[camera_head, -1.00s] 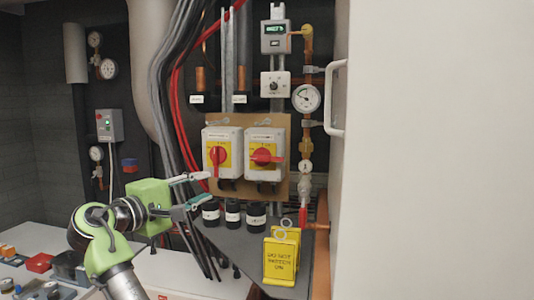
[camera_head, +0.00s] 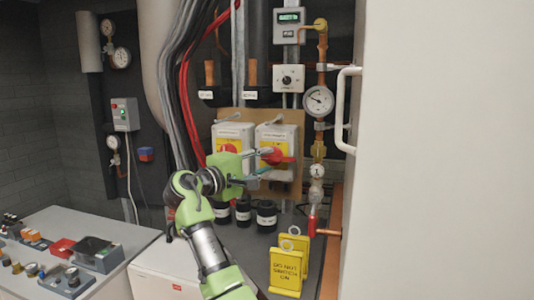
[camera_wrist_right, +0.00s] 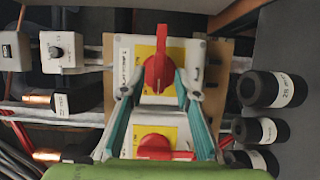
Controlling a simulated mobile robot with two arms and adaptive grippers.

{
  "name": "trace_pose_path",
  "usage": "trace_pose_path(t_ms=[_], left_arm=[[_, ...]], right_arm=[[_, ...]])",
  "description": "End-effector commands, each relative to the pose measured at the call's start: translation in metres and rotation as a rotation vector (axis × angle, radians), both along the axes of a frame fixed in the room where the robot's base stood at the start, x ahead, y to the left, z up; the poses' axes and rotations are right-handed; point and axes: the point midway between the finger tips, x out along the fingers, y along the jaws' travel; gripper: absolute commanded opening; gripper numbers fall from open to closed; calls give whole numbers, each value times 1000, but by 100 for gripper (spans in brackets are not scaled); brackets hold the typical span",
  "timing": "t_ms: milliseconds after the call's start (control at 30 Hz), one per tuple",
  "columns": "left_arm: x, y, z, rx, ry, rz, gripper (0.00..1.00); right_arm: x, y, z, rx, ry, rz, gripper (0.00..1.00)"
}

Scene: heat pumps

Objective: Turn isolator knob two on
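Two white isolator boxes with yellow plates and red knobs sit side by side on a tan board. The right isolator's red knob (camera_head: 273,156) lies horizontal in the head view; it also shows in the wrist view (camera_wrist_right: 158,73). The left isolator's red knob (camera_head: 227,149) is partly hidden by my arm; in the wrist view this knob (camera_wrist_right: 155,147) is turned a quarter-turn from the other. My right gripper (camera_head: 266,162) is open and empty in front of the right isolator, its fingertips (camera_wrist_right: 160,88) on either side of that knob, with contact not clear. My left gripper is out of view.
Several black cylinders (camera_head: 266,216) stand below the isolators. Yellow warning signs (camera_head: 286,268) stand on the grey shelf. A red-handled valve (camera_head: 312,222) and a gauge (camera_head: 319,101) are on the pipe at right. A large white panel (camera_head: 450,150) fills the right side.

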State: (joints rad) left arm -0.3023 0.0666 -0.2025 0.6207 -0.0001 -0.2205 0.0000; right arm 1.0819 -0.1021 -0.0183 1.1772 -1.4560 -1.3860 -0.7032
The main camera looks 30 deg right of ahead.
Motion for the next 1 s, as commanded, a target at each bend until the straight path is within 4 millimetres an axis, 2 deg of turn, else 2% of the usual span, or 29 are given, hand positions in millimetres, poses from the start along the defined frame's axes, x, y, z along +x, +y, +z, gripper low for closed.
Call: trace_pose_path(t_ms=[167,467,567,600,1000], left_arm=[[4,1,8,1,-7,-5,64],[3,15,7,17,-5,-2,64],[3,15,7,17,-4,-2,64],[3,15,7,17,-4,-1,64],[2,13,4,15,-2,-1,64]], right_arm=[[4,-13,0,0,0,0,29],[5,-14,-1,0,0,0,29],[5,-14,-1,0,0,0,3],[5,-14,-1,0,0,0,0],[5,-14,-2,27,-29,0,0]])
